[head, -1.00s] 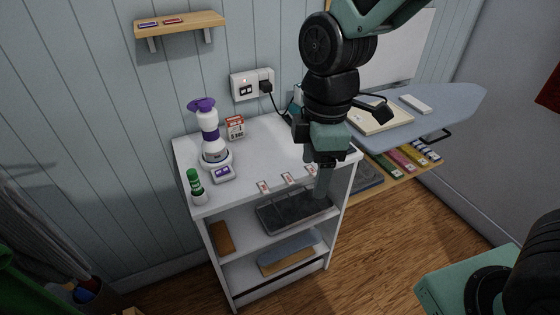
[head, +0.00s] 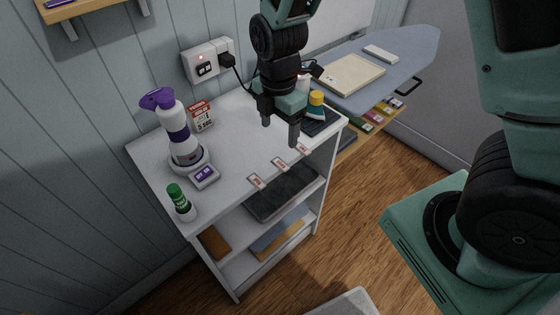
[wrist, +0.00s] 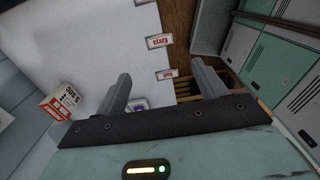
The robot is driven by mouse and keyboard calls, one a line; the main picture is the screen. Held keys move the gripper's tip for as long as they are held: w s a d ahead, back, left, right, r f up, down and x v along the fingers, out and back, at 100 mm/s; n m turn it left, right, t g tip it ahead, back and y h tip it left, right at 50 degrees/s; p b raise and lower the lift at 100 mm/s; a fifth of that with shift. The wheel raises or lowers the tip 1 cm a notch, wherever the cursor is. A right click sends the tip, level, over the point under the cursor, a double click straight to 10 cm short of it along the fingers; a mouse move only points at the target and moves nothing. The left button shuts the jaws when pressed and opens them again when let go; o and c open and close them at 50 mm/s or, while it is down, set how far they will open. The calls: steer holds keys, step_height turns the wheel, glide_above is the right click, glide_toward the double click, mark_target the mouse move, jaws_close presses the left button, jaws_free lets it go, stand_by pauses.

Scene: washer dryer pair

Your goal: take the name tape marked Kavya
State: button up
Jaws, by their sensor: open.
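Three small white name tapes with red edges lie along the front edge of the white shelf unit's top (head: 225,160). The middle tape (head: 279,164) appears to be the one whose upside-down lettering reads Kavya in the wrist view (wrist: 159,41). The left tape (head: 256,181) shows closer to my fingers in the wrist view (wrist: 166,74), its name too small to read surely. The right tape (head: 303,149) is not legible. My gripper (head: 280,133) is open and empty, fingers pointing down above the top, behind the tapes. It also shows in the wrist view (wrist: 162,72).
A purple-topped white bottle (head: 178,130), a red-white box (head: 201,115), a small display device (head: 203,176) and a green-capped bottle (head: 180,201) stand at left. A yellow-capped bottle (head: 316,104) stands beyond my gripper. An ironing board (head: 400,48) is at right.

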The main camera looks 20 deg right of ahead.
glide_above(281, 164)
steer(key=f, duration=0.5)
steer(key=shift+a+f+p, duration=0.3)
steer(key=f, duration=0.1)
steer(key=f+p, duration=0.1)
steer(key=f, duration=0.2)
steer(key=shift+d, duration=0.3)
steer(key=shift+f, duration=0.65)
steer(key=shift+f, duration=0.1)
steer(key=c, duration=1.1)
